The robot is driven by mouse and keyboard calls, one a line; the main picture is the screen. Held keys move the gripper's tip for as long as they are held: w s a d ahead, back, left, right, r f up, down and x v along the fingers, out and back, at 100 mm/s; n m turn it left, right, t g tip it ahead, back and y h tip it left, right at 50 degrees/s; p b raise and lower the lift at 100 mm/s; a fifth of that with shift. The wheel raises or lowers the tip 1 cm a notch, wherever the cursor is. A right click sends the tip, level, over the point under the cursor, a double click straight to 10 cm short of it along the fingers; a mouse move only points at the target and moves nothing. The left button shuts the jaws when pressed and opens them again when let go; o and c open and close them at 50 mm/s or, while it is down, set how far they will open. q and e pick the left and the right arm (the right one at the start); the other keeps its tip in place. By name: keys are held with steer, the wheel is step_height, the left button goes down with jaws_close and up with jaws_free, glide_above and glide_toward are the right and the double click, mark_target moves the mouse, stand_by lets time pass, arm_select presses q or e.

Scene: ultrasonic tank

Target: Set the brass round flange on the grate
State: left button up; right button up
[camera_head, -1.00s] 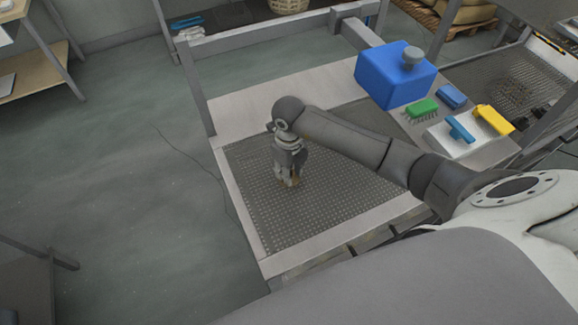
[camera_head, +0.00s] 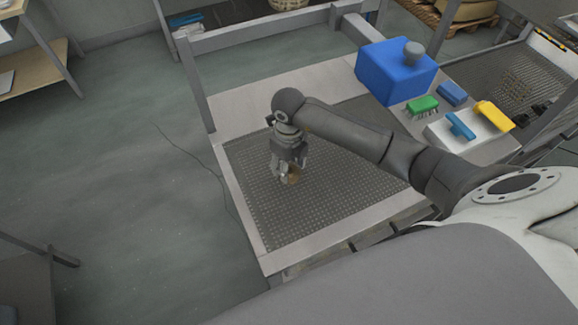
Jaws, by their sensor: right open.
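The brass round flange (camera_head: 293,176) is a small brown-gold piece at the fingers of my right gripper (camera_head: 286,178). It is on or just above the perforated grey grate (camera_head: 330,205); I cannot tell whether it touches. The gripper points down over the left part of the grate, with its fingers apart beside the flange. The fingers partly hide the flange. My left gripper is out of view.
A blue box with a grey knob (camera_head: 396,72) stands behind right. Green (camera_head: 422,105), blue (camera_head: 452,94) and yellow (camera_head: 495,117) brushes lie at the right by a white tray (camera_head: 480,138). The front of the grate is clear.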

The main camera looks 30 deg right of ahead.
mark_target(289, 170)
step_height(289, 170, up, 11)
steer(key=b, duration=0.2)
steer(key=shift+b, duration=0.4)
steer(key=shift+f, duration=0.1)
